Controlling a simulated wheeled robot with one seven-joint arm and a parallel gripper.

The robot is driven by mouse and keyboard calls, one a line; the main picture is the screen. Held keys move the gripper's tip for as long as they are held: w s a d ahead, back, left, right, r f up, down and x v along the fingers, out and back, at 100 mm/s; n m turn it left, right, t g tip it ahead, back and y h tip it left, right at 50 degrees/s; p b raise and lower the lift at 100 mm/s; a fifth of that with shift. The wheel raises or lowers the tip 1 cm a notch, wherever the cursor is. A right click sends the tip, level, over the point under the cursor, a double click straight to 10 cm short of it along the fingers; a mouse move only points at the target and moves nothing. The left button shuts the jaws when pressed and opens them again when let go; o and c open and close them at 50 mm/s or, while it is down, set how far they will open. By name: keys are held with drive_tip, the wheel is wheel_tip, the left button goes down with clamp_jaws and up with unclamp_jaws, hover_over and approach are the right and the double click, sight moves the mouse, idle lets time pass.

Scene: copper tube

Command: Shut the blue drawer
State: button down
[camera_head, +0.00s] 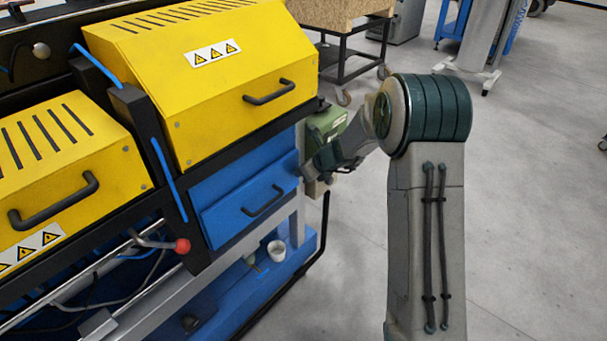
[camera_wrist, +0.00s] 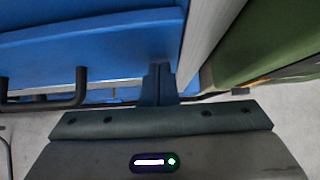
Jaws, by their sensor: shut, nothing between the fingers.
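The blue drawer (camera_head: 225,212) sits below the large yellow cover. Its front panel appears to stand out slightly from the blue housing, with a black bar handle (camera_head: 263,202) on it. In the wrist view the drawer front (camera_wrist: 110,55) fills the upper left, and its handle (camera_wrist: 78,88) is at the left. My gripper (camera_head: 304,171) is at the right end of the drawer front. In the wrist view my gripper (camera_wrist: 158,80) has its fingers together and empty, overlapping the right part of the drawer front. I cannot tell whether the fingertips touch it.
A green box (camera_head: 328,120) stands right behind my gripper, and its green side (camera_wrist: 275,40) is close on the right in the wrist view. A red-knobbed lever (camera_head: 182,246) sticks out left of the drawer. A white cup (camera_head: 276,250) stands below.

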drive_tip(key=shift+w+a+r, duration=0.1)
drive_tip(key=shift+a+r, duration=0.1)
drive_tip(key=shift+a, duration=0.2)
drive_tip(key=s+d+r, duration=0.7)
drive_tip(key=s+d, duration=0.1)
drive_tip(key=d, duration=0.1)
drive_tip(key=s+a+r+n+g+h+p, duration=0.25)
drive_tip(key=s+r+n+p, duration=0.65)
drive_tip(key=s+r+n, duration=0.55)
drive_tip(key=s+d+r+n+h+p, duration=0.2)
drive_tip(key=s+d+r+n+p, duration=0.1)
drive_tip(key=s+n, duration=0.3)
drive_tip(key=s+d+r+n+h+p, duration=0.2)
drive_tip(key=s+d+r+n+p, duration=0.1)
drive_tip(key=s, duration=0.6)
drive_tip(key=shift+d+r+n+g, duration=0.5)
drive_tip(key=shift+d+n, duration=0.1)
drive_tip(key=shift+n, duration=0.75)
